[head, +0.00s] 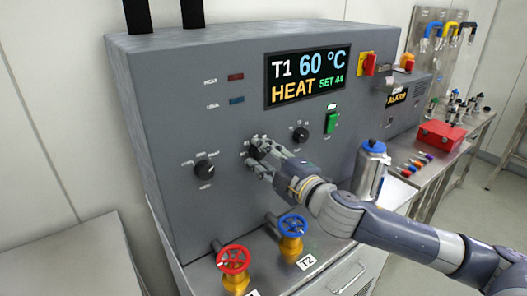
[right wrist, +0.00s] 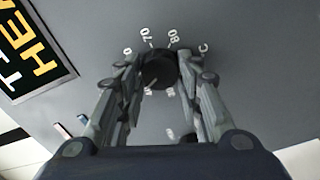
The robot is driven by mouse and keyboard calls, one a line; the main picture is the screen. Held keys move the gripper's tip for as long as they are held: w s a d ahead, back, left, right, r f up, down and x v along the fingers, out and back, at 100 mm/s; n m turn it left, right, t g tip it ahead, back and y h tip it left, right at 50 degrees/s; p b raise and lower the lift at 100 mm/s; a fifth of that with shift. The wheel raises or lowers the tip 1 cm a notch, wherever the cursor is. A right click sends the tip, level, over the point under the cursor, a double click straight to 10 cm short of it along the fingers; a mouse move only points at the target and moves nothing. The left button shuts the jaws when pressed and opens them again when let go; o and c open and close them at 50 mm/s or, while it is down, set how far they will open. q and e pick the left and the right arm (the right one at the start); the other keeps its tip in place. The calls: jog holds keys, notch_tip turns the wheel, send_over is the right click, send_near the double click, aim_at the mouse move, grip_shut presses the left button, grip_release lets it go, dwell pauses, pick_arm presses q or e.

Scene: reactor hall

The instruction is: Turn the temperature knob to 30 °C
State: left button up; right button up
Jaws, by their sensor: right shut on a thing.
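The temperature knob (right wrist: 159,72) is a round black knob on the grey front panel, with white scale marks such as 70 and 80 around it. My right gripper (right wrist: 158,62) has its fingers on both sides of the knob and is shut on it. In the head view the knob (head: 259,144) is partly hidden by the gripper (head: 256,156). The display (head: 307,76) reads T1 60 °C, HEAT, SET 44. The knob's pointer is not clear. My left gripper is not in view.
Other black knobs sit left (head: 204,169) and right (head: 300,134) of the gripped one. A lit green switch (head: 332,122) is at the right. A red valve wheel (head: 233,260) and a blue valve wheel (head: 293,224) stand below. A metal flask (head: 371,168) stands beside my right arm.

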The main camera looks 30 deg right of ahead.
jog(key=n+p, duration=0.2)
jog(key=n, duration=0.4)
jog(key=shift+n, duration=0.3)
jog(key=n+p, duration=0.1)
jog(key=n, duration=0.2)
jog(key=n+p, duration=0.1)
jog(key=n, duration=0.1)
jog(key=shift+f+n, duration=0.2)
jog(key=shift+n, duration=0.2)
jog(key=o, duration=1.1)
jog(key=shift+c, duration=0.2)
